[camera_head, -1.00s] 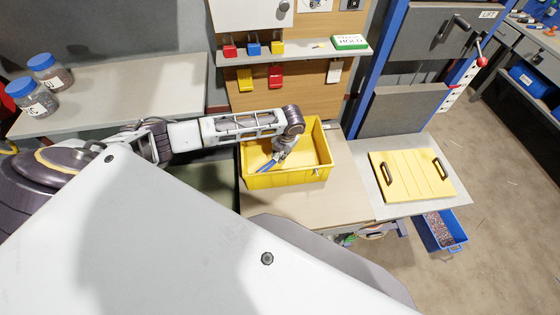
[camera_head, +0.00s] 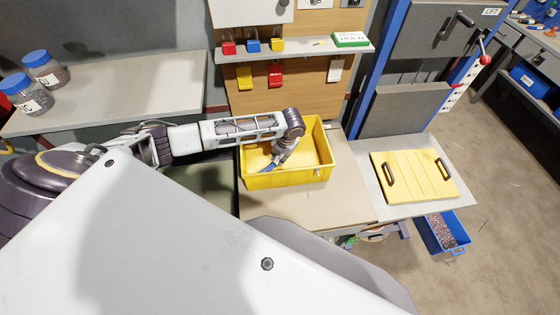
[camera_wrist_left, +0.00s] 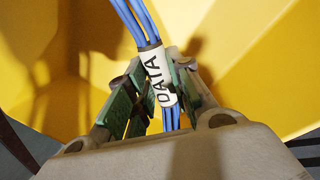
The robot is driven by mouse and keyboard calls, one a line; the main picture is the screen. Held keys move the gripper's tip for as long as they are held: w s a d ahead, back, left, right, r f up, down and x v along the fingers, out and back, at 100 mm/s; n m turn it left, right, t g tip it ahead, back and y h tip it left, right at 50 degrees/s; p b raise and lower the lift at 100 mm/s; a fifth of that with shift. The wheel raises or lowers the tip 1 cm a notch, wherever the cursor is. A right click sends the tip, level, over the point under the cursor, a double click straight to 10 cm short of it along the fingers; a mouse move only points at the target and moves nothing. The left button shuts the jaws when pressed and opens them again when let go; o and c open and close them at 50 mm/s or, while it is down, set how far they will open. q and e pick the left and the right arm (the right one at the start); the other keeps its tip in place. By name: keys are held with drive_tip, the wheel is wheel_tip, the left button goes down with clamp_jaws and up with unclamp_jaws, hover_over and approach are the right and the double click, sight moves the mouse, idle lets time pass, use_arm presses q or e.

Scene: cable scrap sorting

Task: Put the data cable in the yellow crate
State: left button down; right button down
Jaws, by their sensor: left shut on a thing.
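The data cable (camera_wrist_left: 158,75) is a bundle of blue strands with a white label reading DATA. My left gripper (camera_wrist_left: 152,95) is shut on it at the label in the left wrist view, with yellow crate walls all around. In the head view, the yellow crate (camera_head: 290,179) stands on the bench, and my left gripper (camera_head: 275,161) reaches down inside it from above. A bit of the blue cable (camera_head: 268,167) shows at the fingertips, within the crate. Whether the cable touches the crate floor cannot be told. My right gripper is not in view.
A yellow lid (camera_head: 411,177) with two dark handles lies on a grey surface to the right. A blue bin (camera_head: 459,249) stands below it. Padlocks (camera_head: 253,45) sit on a shelf behind the crate. Jars (camera_head: 45,67) stand at the left.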

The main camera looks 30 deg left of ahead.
use_arm(q)
drive_tip(key=shift+d+b+x, duration=0.2)
drive_tip(key=shift+b+x, duration=0.65)
drive_tip(key=shift+x, duration=0.15)
drive_tip(key=shift+f, duration=0.6)
drive_tip(key=c, duration=1.3)
unclamp_jaws()
drive_tip(key=shift+r, duration=0.1)
